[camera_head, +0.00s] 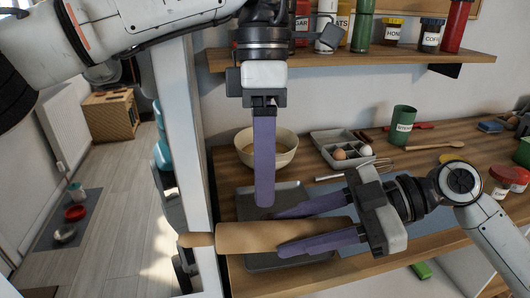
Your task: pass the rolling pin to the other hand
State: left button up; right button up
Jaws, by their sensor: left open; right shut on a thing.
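The wooden rolling pin (280,235) lies roughly level across the lower middle of the head view, with its left handle (196,240) sticking out past the counter's left end. My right gripper (290,229) comes in from the right, and its purple fingers are shut on the pin's right part. The pin's right end is hidden by this gripper. My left gripper (264,200) points straight down from above, its purple fingers seen edge-on, so the gap between them does not show. Its tips are just above the pin's body in the picture and hold nothing.
A dark baking tray (245,206) lies on the wooden counter (460,230) behind the pin. A cream bowl (266,148), an egg tray (328,150) and a green tin (402,128) stand farther back. A shelf (390,57) with jars runs above.

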aim_at(265, 224)
pick_arm(q)
jog(key=f, duration=0.3)
jog(key=s+f, duration=0.1)
jog(key=f, duration=0.2)
jog(key=s+f, duration=0.1)
jog(key=f, duration=0.2)
jog(key=shift+d+f, duration=0.1)
jog(key=shift+f, duration=0.25)
jog(key=c, duration=1.3)
jog(key=shift+c, duration=0.7)
pick_arm(e)
jog(key=o, duration=1.4)
